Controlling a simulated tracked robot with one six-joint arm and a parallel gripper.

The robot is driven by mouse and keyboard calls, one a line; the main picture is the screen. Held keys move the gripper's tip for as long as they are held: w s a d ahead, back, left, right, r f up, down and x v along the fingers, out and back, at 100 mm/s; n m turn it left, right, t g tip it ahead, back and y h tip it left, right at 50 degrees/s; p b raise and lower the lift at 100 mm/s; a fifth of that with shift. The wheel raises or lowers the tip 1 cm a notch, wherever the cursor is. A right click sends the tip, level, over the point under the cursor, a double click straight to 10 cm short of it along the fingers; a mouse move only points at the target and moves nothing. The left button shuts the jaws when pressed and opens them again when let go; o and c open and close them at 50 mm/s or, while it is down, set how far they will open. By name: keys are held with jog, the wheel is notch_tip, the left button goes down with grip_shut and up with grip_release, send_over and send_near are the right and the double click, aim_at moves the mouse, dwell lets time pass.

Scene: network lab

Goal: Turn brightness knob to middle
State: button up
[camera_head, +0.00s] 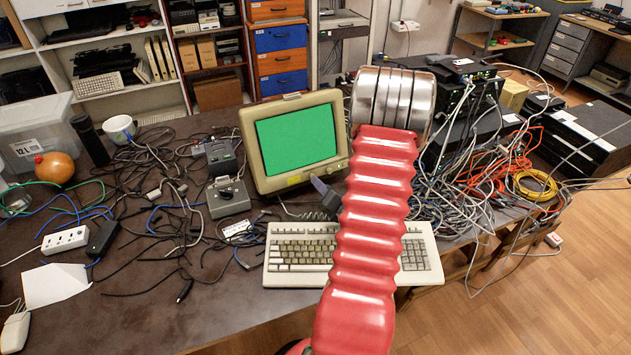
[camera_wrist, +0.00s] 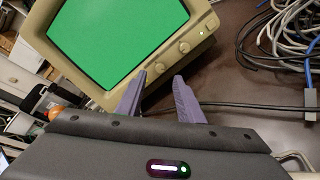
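The beige monitor (camera_head: 247,144) with a lit green screen (camera_head: 297,140) stands on the desk. In the wrist view the monitor (camera_wrist: 207,22) shows tilted, with two round beige knobs on its lower bezel. One knob (camera_wrist: 160,67) lies just beyond the gap between my fingertips; the other knob (camera_wrist: 184,47) is farther up and right. I cannot read labels telling which is brightness. My gripper (camera_wrist: 160,77) is open and empty, its two purple-grey fingers apart and pointing at the bezel. In the head view my arm hides most of the gripper; one finger (camera_head: 324,192) shows below the bezel.
A beige keyboard (camera_head: 302,254) lies in front of the monitor. Grey adapter boxes (camera_head: 228,197) and tangled black cables cover the desk to the left. Grey cables (camera_head: 455,190) and stacked network gear (camera_head: 465,69) crowd the right.

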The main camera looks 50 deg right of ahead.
aim_at(312, 176)
jog(key=x, duration=0.6)
jog(key=shift+c, duration=0.6)
grip_shut()
jog(key=shift+a, duration=0.2)
